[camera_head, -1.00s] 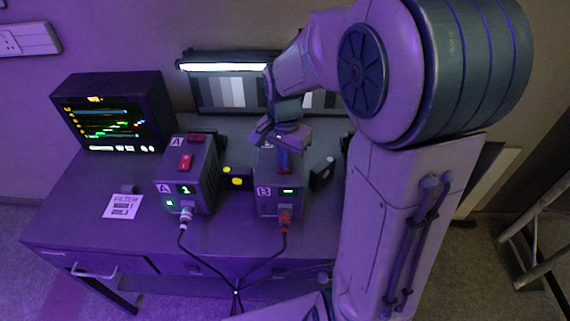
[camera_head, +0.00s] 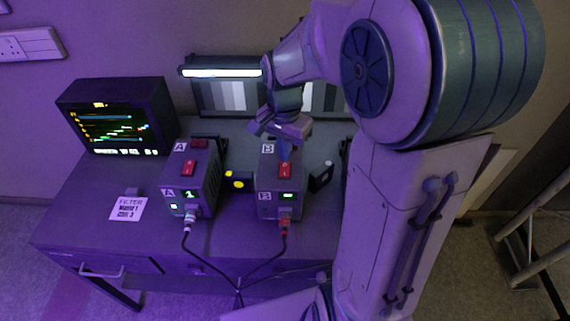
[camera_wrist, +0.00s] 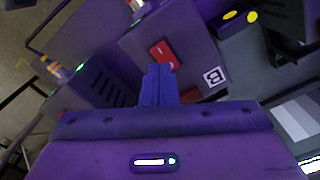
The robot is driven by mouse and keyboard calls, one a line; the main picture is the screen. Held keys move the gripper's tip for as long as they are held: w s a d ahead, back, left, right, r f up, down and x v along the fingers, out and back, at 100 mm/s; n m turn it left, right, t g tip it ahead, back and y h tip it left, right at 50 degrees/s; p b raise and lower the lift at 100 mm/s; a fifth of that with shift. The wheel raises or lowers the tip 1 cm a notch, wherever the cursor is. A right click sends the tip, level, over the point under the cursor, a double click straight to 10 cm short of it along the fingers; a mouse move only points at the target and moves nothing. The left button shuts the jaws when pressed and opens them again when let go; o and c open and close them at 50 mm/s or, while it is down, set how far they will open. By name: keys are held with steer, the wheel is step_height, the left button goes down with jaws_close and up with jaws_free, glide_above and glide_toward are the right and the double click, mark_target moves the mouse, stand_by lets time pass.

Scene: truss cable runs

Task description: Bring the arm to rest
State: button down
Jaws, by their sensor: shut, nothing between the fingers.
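My gripper (camera_head: 284,150) is above the top of box B (camera_head: 268,182), close to its red rocker switch (camera_head: 285,170). In the wrist view my gripper's fingers (camera_wrist: 158,72) are together with nothing between them, just in front of the red switch (camera_wrist: 164,54) and the B label. I cannot tell whether the fingertips touch the box. My arm reaches in from the right and hides part of the desk and the striped panel behind.
Box A (camera_head: 192,180) stands left of box B. A monitor (camera_head: 116,118) and a FILTER card (camera_head: 127,208) are further left. Cables (camera_head: 212,263) run from both boxes' fronts and meet at the desk edge. A lit striped panel (camera_head: 228,95) stands behind. A metal frame (camera_head: 520,255) is at right.

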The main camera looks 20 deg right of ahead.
steer(key=shift+r+p, duration=0.4)
steer(key=shift+r, duration=0.4)
steer(key=s+r+n+t, duration=0.1)
steer(key=s+r+n, duration=0.1)
steer(key=s+n, duration=0.3)
steer(key=s+r+n+t, duration=0.2)
steer(key=s+r+n, duration=0.1)
steer(key=s, duration=0.6)
steer(key=shift+s+r+n+t, duration=0.2)
steer(key=shift+r+n+t, duration=0.1)
steer(key=shift+n, duration=0.6)
